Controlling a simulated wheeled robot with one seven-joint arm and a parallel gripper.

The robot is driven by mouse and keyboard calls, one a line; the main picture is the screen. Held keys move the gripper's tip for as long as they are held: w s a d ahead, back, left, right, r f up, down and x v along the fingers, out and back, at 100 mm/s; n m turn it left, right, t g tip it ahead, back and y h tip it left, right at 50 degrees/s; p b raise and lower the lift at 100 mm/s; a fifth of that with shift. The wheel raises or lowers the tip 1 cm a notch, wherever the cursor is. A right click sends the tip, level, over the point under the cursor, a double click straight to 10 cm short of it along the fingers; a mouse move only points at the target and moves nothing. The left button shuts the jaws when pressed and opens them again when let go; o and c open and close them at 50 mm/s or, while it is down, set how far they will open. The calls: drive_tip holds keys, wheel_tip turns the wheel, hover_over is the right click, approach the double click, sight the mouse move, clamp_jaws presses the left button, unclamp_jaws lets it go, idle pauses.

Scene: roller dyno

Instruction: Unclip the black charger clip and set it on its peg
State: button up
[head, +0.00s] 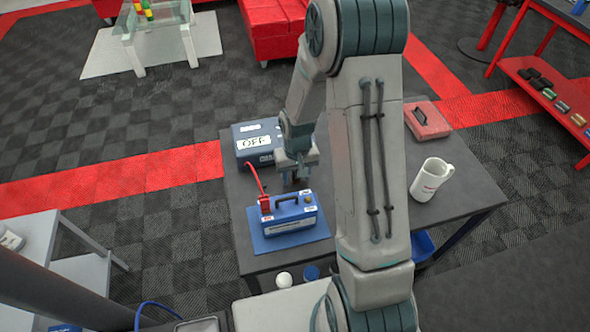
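The blue battery (292,220) with a black carry handle stands on a blue mat (258,244) on the dark table. A red clip (265,204) sits at its left end, with a red cable running up to the charger. The blue charger box (246,134) behind it bears a label reading OFF. My gripper (297,181) points down just behind the battery's right half, close to a small brownish terminal (307,201). Something dark shows at the fingertips, too small to identify. I cannot make out the black clip or its peg; my arm covers part of the table.
A white mug (431,179) and a red box (427,120) stand on the table's right side. A white ball (284,280) and a blue round thing (311,272) show below the table's front edge. Red shelving (549,95) stands at far right.

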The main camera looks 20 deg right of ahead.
wheel_tip(320, 180, up, 14)
drive_tip(key=b, duration=0.1)
idle(0.7)
drive_tip(key=shift+w+f, duration=0.1)
idle(0.4)
